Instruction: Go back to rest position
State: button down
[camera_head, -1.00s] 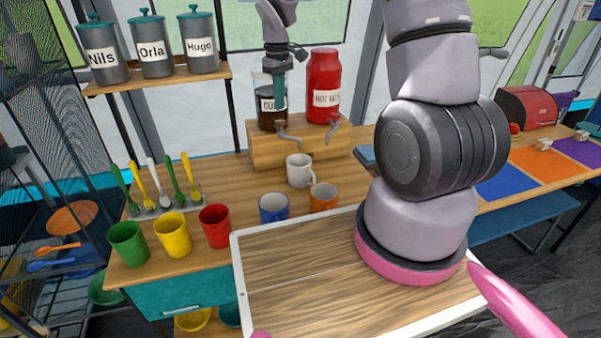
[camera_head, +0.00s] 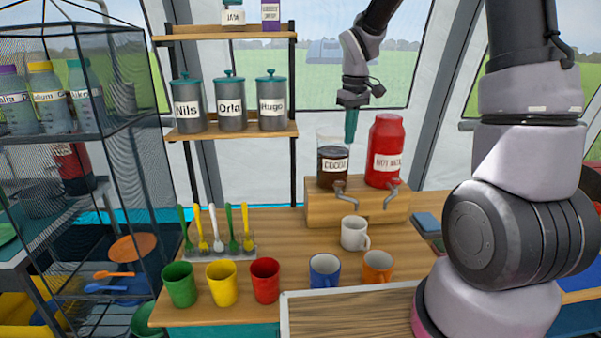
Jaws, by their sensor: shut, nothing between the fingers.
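My gripper (camera_head: 350,138) hangs from my raised arm at the back of the counter, its teal fingers pointing down. The fingers are shut with nothing between them. Their tips show against the upper right edge of the cocoa jar (camera_head: 333,166); whether they touch it cannot be told. The red hot water jar (camera_head: 385,150) stands to the right of the fingers. Both jars stand on a wooden block (camera_head: 357,205) with two taps. A white mug (camera_head: 353,234) stands upright in front of the block, apart from my gripper.
Blue (camera_head: 324,272) and orange (camera_head: 377,268) mugs stand in front. Green, yellow and red cups (camera_head: 265,280) line the left, before a spoon holder (camera_head: 220,246). Named canisters (camera_head: 230,104) fill a wall shelf. A mesh rack (camera_head: 100,150) stands far left.

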jog(key=s+d+r+m+t, duration=0.1)
jog(key=s+r+m+t, duration=0.1)
jog(key=s+r, duration=0.3)
jog(key=s+d+r+m+t+y, duration=0.1)
jog(key=s+r+m, duration=0.3)
jog(key=s, duration=0.6)
jog(key=s+d+r+m+t, duration=0.2)
jog(key=s+r+t, duration=0.1)
jog(key=s+r, duration=0.4)
jog(key=shift+s+d+r+m+y, duration=0.2)
jog(key=shift+s+d+m+y, duration=0.05)
jog(key=shift+s+m+y, duration=0.15)
